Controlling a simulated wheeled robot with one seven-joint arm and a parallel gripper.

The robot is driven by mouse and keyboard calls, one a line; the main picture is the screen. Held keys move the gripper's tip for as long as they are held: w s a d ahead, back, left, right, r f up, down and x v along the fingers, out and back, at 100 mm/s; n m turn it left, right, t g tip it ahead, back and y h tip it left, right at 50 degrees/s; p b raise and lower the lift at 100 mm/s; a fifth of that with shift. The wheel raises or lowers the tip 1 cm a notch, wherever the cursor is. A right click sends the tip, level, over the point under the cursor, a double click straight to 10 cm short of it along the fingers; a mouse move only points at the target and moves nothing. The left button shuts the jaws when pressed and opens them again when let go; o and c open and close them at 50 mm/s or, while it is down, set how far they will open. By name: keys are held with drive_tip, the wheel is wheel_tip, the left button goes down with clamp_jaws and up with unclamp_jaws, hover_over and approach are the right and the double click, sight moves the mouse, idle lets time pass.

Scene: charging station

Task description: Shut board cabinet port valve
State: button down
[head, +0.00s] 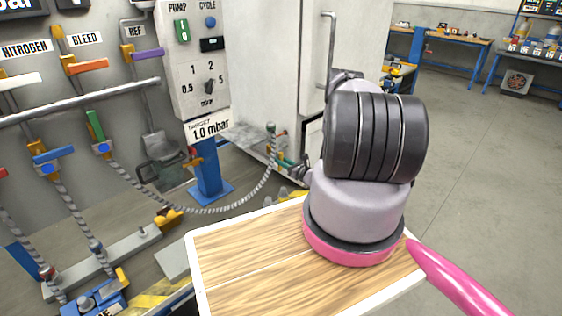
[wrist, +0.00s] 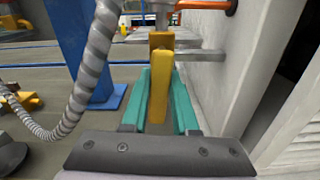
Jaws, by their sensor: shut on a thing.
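In the wrist view, a yellow valve handle (wrist: 159,92) runs from a yellow valve body (wrist: 161,41) toward the camera. My gripper (wrist: 161,74) has its two teal fingers on either side of this handle and is shut on it. A grey striped hose (wrist: 93,65) hangs just left of the fingers. In the head view, the hose (head: 240,203) reaches a fitting on the side of the white cabinet (head: 270,60). My arm hides part of the cabinet front there, and the handle is not clear in that view.
A board (head: 110,70) with several coloured valve handles stands at the left. A blue post (head: 207,170) stands beside the hose; it also shows in the wrist view (wrist: 88,50). The cabinet wall (wrist: 240,70) is close on the gripper's right. Open floor (head: 480,150) lies at the right.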

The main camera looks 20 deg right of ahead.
drive_tip(key=m, duration=0.3)
drive_tip(key=a+m, duration=0.1)
drive_tip(key=m, duration=0.1)
drive_tip(key=shift+s+r, duration=0.2)
drive_tip(key=shift+s, duration=0.05)
drive_tip(key=shift+s+a+r+m, duration=0.1)
drive_tip(key=shift+a+r+m, duration=0.2)
drive_tip(key=shift+m, duration=1.65)
drive_tip(key=shift+s+a+r+m, duration=0.1)
drive_tip(key=shift+r+m, duration=0.35)
drive_tip(key=shift+m, duration=1.55)
drive_tip(key=shift+a+r+m, duration=0.15)
drive_tip(key=shift+r+m, duration=0.2)
drive_tip(key=shift+m, duration=1.6)
drive_tip(key=c, duration=0.7)
unclamp_jaws()
drive_tip(key=v, duration=1)
drive_tip(key=shift+s+d+r, duration=0.1)
drive_tip(key=shift+s, duration=0.3)
